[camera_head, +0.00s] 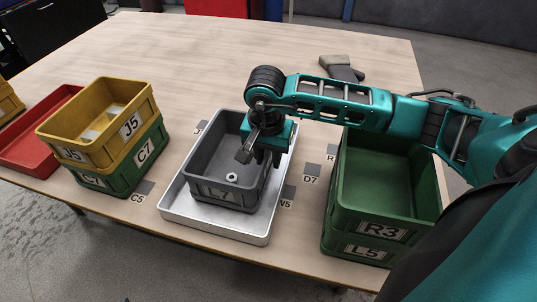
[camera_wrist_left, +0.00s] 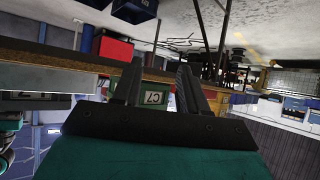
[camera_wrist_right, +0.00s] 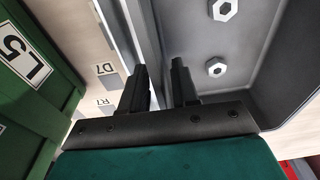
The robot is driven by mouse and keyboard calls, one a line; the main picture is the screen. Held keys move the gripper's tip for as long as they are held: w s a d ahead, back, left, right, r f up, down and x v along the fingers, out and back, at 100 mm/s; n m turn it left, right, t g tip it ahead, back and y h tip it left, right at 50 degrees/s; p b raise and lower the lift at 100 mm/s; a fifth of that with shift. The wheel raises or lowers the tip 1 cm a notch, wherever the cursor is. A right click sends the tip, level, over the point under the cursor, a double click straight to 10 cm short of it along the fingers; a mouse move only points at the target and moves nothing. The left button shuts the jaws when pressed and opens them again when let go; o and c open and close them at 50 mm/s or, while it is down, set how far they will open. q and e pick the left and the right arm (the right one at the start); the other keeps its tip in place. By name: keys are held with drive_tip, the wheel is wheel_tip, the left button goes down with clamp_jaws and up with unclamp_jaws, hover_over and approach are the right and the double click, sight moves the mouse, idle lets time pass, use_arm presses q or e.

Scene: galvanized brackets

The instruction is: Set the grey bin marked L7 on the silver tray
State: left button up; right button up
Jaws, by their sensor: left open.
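The grey bin (camera_head: 230,198) marked L7 is upright inside the outline of the silver tray (camera_head: 212,232); whether its base touches the tray is hard to tell. Small metal nuts lie in the bin, seen closer in the right wrist view (camera_wrist_right: 216,68). My right gripper (camera_head: 254,150) is at the bin's right wall, one finger inside and one outside. In the right wrist view the fingers (camera_wrist_right: 160,85) look closed on that wall. My left gripper (camera_wrist_left: 157,82) is open and empty in the left wrist view, away from the bin.
Yellow bin J5 (camera_head: 132,128) stands on green bin C7 (camera_head: 147,165) at left, beside a red tray (camera_head: 40,168). Green bins R3 (camera_head: 382,230) and L5 (camera_head: 365,252) are stacked at right. A dark tool (camera_head: 343,68) lies farther back. The table's back middle is clear.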

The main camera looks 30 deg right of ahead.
use_arm(q)
drive_tip(key=shift+s, duration=0.1)
use_arm(e)
drive_tip(key=shift+o, duration=0.5)
drive_tip(key=shift+r, duration=0.4)
drive_tip(key=r, duration=0.3)
drive_tip(key=r+p, duration=0.1)
drive_tip(key=r, duration=0.3)
drive_tip(key=a+r, duration=0.1)
drive_tip(key=r, duration=0.2)
drive_tip(key=shift+s+r+p, duration=0.35)
drive_tip(key=shift+s, duration=0.05)
use_arm(q)
drive_tip(key=shift+s+a+r, duration=0.1)
drive_tip(key=shift+s+a, duration=0.1)
drive_tip(key=shift+a, duration=0.25)
use_arm(e)
drive_tip(key=shift+r, duration=0.35)
use_arm(q)
drive_tip(key=shift+d+r, duration=0.2)
